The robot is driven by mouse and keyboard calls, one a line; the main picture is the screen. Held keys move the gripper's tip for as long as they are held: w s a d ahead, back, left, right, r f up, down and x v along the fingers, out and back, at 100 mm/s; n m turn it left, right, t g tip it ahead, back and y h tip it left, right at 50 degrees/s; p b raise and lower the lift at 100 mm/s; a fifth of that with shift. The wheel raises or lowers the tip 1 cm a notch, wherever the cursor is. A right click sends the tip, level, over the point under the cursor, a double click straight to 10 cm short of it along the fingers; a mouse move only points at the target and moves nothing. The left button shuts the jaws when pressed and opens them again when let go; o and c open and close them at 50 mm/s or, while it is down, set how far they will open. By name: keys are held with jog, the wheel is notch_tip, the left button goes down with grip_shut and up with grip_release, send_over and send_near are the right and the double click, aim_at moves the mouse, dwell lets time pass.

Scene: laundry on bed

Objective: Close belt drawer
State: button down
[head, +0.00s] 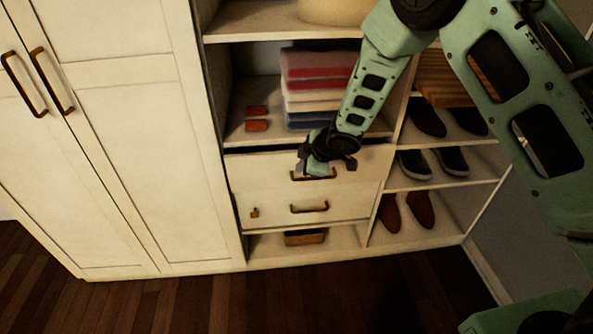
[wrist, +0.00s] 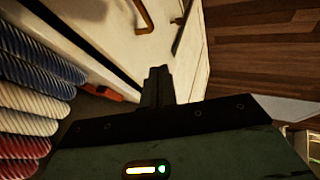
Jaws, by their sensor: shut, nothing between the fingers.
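The upper drawer (head: 262,170) has a cream front and a brown handle (head: 299,178). A dark gap runs along its top edge, so it stands slightly out. The lower drawer (head: 350,207) looks flush and has its own brown handle and a small brown mark at its left. My gripper (head: 304,160) is shut and empty at the upper drawer's front, partly covering the handle. In the wrist view, the shut fingers (wrist: 158,85) lie over the drawer front (wrist: 118,48), beside the dark gap. I cannot tell whether they touch it. Which drawer holds belts is not visible.
Folded clothes (head: 318,75) and small red items (head: 257,125) lie on the shelf above. Shoes (head: 415,163) stand on the shelves at right. A brown box (head: 305,238) sits below the drawers. A closed wardrobe (head: 135,120) stands left. The wooden floor (head: 200,305) in front is clear.

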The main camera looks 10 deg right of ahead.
jog(key=m+t+h+b, duration=0.5)
jog(key=m+t+b, duration=0.7)
jog(key=m+b, duration=2.1)
send_near(380, 160)
jog(key=shift+m, duration=0.9)
jog(key=w+b, duration=0.1)
jog(key=w, duration=0.5)
jog(key=shift+w+f+b, duration=0.1)
jog(key=shift+b, duration=0.25)
jog(key=shift+w, duration=0.35)
